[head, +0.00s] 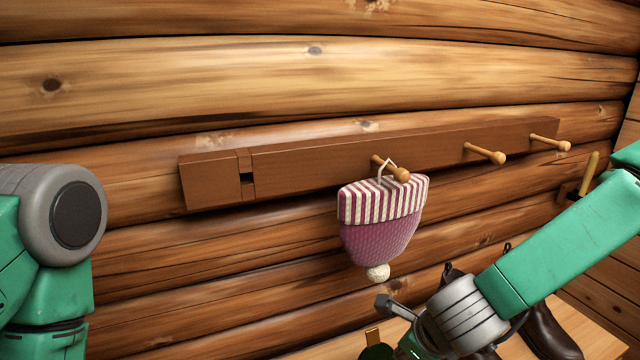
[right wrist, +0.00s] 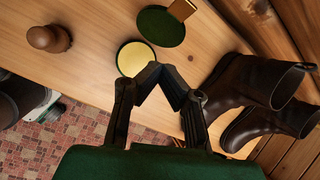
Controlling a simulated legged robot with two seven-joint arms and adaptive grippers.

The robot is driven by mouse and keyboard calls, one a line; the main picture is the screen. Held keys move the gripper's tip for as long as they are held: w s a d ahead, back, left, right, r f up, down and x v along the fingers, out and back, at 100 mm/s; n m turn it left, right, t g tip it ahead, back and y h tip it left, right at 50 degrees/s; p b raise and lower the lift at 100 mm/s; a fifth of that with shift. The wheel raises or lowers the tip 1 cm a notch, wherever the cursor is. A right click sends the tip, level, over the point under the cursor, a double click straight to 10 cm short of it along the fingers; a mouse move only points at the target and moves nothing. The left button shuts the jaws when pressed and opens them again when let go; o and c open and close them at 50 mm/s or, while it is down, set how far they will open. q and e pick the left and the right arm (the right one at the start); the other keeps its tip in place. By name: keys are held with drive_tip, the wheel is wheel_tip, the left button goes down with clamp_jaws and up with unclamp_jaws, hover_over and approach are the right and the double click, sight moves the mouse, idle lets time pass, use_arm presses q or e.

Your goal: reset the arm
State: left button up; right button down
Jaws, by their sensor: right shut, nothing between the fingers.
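My right arm (head: 570,245) comes in from the right in the head view and reaches down to the lower middle. Its gripper (head: 392,308) is below the hanging hat and apart from it in the picture. In the right wrist view the fingers of this gripper (right wrist: 162,75) meet at their tips, with nothing between them. My left arm (head: 50,230) shows at the left edge of the head view; its gripper is out of view.
A pink hat (head: 380,238) with a striped brim hangs by a loop from a peg on the brown wall rail (head: 310,165). Dark boots (right wrist: 250,85), an open round tin (right wrist: 135,58), its green lid (right wrist: 160,27) and a wooden knob (right wrist: 48,38) are on the bench (right wrist: 95,50).

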drive_tip(key=s+d+f+n, duration=0.2)
drive_tip(key=s+f+n, duration=0.2)
drive_tip(key=s+d+f+n+g, duration=0.1)
drive_tip(key=s+d+f+n, duration=0.1)
drive_tip(key=s+f+n, duration=0.2)
drive_tip(key=s+d+f+n+g+h, duration=0.1)
drive_tip(key=s+d+f+n, duration=0.1)
drive_tip(key=s+f+n, duration=0.3)
drive_tip(key=shift+s+n, duration=0.35)
drive_tip(key=shift+n, duration=0.05)
drive_tip(key=s+d+f+n+g, duration=0.2)
drive_tip(key=s+d+n, duration=0.1)
drive_tip(key=s+n, duration=0.4)
drive_tip(key=s+d+f+n+g, duration=0.1)
drive_tip(key=s+d+f+n, duration=0.1)
drive_tip(key=s+d+n, duration=0.35)
drive_tip(key=a+f+n+b, duration=0.1)
drive_tip(key=a+f+b, duration=0.2)
drive_tip(key=f+b, duration=1.1)
drive_tip(key=shift+w+f+n+b, duration=0.2)
drive_tip(key=shift+n+b, duration=0.15)
drive_tip(key=shift+b, duration=0.25)
drive_tip(key=shift+r, duration=0.1)
drive_tip(key=shift+w, duration=0.1)
